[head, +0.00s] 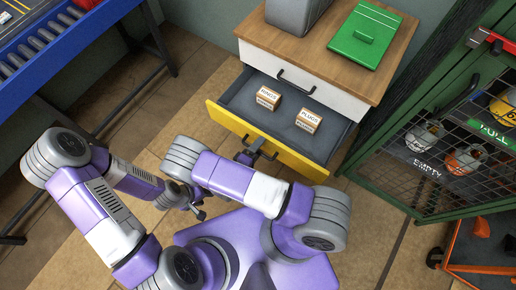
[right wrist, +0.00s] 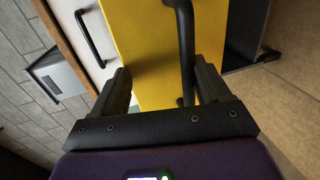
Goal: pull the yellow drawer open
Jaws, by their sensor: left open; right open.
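The yellow drawer (head: 228,122) stands pulled out of the wooden-topped cabinet, its grey inside showing. Its yellow front (right wrist: 145,50) fills the middle of the right wrist view. Two small labelled boxes, one (head: 268,98) on the left and one marked PLUGS (head: 308,121), sit in the drawer. My right gripper (head: 254,152) is at the drawer front by the dark handle. My left gripper (head: 199,208) is open, empty and away from the drawer.
A white drawer (head: 320,92) with a dark handle is shut above. A grey case (head: 295,14) and a green box (head: 366,36) stand on the cabinet top. A green mesh cage (head: 425,160) stands close on the right. A blue-sided conveyor (head: 75,45) is at upper left.

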